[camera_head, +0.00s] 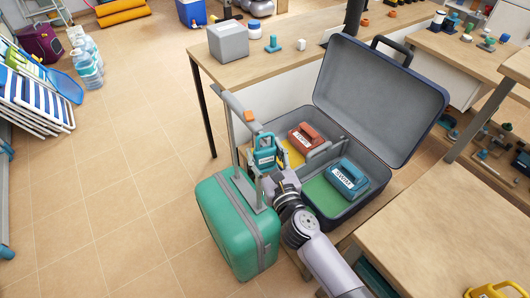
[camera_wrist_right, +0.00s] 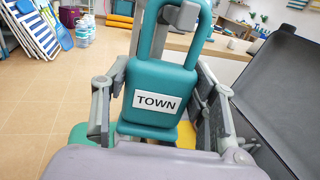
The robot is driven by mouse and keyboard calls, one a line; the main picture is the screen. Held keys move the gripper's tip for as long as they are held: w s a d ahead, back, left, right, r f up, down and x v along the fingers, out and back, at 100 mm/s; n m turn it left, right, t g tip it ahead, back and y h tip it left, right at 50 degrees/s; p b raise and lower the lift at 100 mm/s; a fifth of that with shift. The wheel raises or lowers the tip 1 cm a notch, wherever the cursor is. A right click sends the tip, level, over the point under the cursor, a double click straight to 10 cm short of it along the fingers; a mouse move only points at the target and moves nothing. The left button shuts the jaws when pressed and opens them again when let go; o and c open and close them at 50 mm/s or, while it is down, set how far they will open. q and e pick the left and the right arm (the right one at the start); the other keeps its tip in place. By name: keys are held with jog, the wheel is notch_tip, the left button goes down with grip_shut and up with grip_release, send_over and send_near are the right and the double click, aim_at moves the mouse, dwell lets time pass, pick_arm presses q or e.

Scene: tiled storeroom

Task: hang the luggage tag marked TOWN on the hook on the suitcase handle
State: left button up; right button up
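In the head view the tag (camera_head: 265,157) and right gripper (camera_head: 264,163) are beside the raised handle (camera_head: 236,106) of the green suitcase (camera_head: 228,228). A small orange piece (camera_head: 249,117) on the handle, probably at the hook, is above and left of the tag. My left gripper is out of view.
An open dark suitcase (camera_head: 425,108) stands right of the green one. It holds a red block-shaped tag (camera_head: 306,139) and a blue one marked SWIM (camera_head: 348,178). A wooden table (camera_head: 265,65) is behind, another (camera_head: 440,235) at front right.

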jog(key=o, duration=0.5)
jog(key=shift+c, duration=0.2)
jog(key=v, duration=1.2)
jog(key=s+d+f+n+g+h, duration=0.1)
jog(key=s+d+f+n+g, duration=0.1)
jog(key=f+n, duration=0.65)
jog(key=s+d+f+n+g, duration=0.2)
jog(key=d+f+n, duration=0.15)
jog(key=f, duration=0.95)
jog(key=s+d+f+n+g+h, duration=0.1)
jog(key=s+f+n+g, duration=0.1)
jog(key=f+n, duration=0.6)
jog(key=s+d+f+n+g+h, duration=0.1)
jog(key=s+d+f+n+g, duration=0.2)
jog(key=s+f, duration=0.4)
jog(key=s+d+f+n+g+h, duration=0.2)
jog(key=s+d+f+n, duration=0.4)
jog(key=s, duration=0.7)
jog(key=s+d+f+n+g+h, duration=0.1)
jog(key=s+d+f+n+g, duration=0.3)
jog(key=s+f, duration=0.6)
jog(key=shift+d+f+n+g, duration=0.25)
jog(key=shift+d+n+g, duration=0.15)
jog(key=shift+d+n, duration=0.25)
jog(key=shift+s, duration=0.1)
